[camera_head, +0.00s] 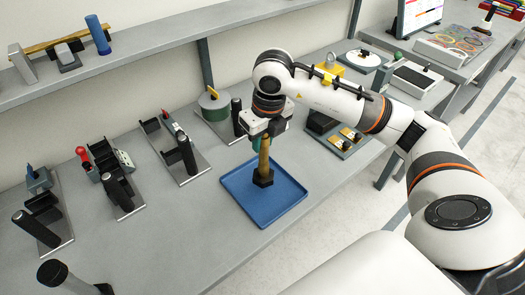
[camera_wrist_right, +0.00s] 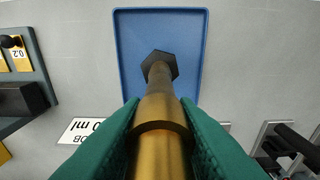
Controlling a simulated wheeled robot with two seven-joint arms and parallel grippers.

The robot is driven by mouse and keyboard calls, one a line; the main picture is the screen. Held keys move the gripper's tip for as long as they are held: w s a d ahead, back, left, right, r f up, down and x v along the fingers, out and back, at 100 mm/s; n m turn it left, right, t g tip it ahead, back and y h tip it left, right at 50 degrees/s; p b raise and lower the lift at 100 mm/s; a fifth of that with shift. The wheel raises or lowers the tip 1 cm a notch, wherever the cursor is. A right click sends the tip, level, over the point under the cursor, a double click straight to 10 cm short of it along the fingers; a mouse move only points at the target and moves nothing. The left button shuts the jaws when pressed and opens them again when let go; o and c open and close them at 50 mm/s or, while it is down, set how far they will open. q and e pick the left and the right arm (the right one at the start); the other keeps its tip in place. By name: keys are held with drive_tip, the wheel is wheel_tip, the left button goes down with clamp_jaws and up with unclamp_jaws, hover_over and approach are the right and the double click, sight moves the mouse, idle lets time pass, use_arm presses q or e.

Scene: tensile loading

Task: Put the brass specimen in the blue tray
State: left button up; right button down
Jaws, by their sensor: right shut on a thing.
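The brass specimen (camera_head: 264,155) is a long upright rod with a dark hexagonal piece at its lower end. My right gripper (camera_head: 263,137) is shut on its upper part; in the right wrist view the green fingers (camera_wrist_right: 160,135) press on both sides of the brass rod (camera_wrist_right: 161,110). The blue tray (camera_head: 235,185) lies flat on the bench below it. In the right wrist view the hexagonal end appears over the tray (camera_wrist_right: 130,45). I cannot tell whether that end touches the tray floor. My left gripper is not in view.
Several test fixtures on metal plates stand to the left, including one with a red knob (camera_head: 81,152). A green round part (camera_head: 214,104) stands behind the tray. A dark holder with yellow pieces (camera_head: 345,137) is to the right. Bare bench lies left of the tray.

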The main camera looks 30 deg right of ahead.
sight(263, 152)
wheel_tip(263, 152, down, 4)
drive_tip(key=shift+r+p, duration=0.15)
drive_tip(key=shift+p, duration=0.2)
drive_tip(key=shift+f, duration=0.2)
drive_tip(key=shift+f, duration=0.15)
drive_tip(key=c, duration=1.1)
unclamp_jaws()
drive_tip(key=shift+c, duration=0.2)
